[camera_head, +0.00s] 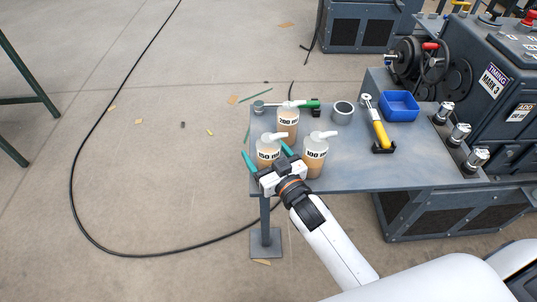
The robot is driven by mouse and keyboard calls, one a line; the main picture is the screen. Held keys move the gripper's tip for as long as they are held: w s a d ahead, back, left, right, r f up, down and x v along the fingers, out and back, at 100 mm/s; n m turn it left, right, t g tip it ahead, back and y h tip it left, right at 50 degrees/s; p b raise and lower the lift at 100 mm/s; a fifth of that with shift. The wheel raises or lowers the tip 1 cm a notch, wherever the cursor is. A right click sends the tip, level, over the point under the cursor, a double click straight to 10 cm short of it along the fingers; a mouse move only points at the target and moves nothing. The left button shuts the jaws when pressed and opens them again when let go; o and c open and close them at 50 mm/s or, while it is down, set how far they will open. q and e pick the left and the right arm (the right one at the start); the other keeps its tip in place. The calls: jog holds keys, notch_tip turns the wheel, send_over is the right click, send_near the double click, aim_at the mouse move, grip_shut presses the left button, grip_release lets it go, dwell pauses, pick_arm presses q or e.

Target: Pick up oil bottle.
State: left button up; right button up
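Three oil bottles with white nozzles and amber-brown contents stand upright on the grey table. The back bottle (288,124) has a label that seems to read 200 ml. The front left bottle (268,150) seems to read 150 ml. The front right bottle (314,157) has a label too small to read surely. My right gripper (265,148) is at the table's front left corner with its teal fingers spread. One finger is left of the front left bottle and the other is to its right. The gripper's body hides that bottle's lower part. My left gripper is out of view.
The grey table (400,165) also holds a green-handled tool (308,104), a grey cup (343,112), a yellow-handled tool (380,130) and a blue bin (400,106). A dark machine (490,80) adjoins it at the right. A black cable (75,165) curves over the floor.

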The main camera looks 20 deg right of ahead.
jog(key=c, duration=1.1)
jog(key=shift+r, duration=0.1)
jog(key=shift+c, duration=0.4)
jog(key=shift+r, duration=0.1)
